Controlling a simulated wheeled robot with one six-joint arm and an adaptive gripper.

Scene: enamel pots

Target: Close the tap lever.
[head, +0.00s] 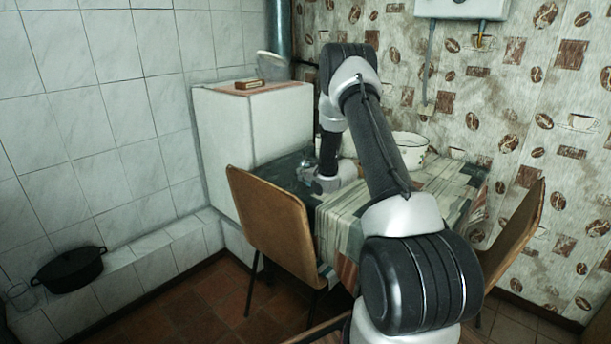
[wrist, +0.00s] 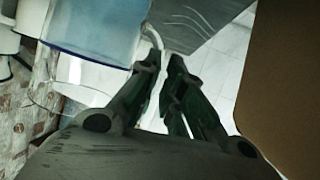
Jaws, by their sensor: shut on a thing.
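In the wrist view a clear, blue-tinted container (wrist: 95,28) fills the upper left. A thin, pale curved piece (wrist: 152,38), which looks like the tap lever, stands beside it and runs down to my fingertips. My gripper (wrist: 164,65) has its two dark fingers drawn close together on this piece, with only a narrow gap between the tips. The fingers hide its lower end. In the head view my gripper (head: 306,172) is low over the table's left end, small and partly hidden by my wrist. The tap cannot be made out there.
A table with a striped cloth (head: 345,222) carries a white enamel pot (head: 412,158). Brown chairs stand at its left (head: 270,222) and right (head: 515,228). A white cabinet (head: 240,130) is behind. A black pot (head: 72,270) sits on the tiled ledge.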

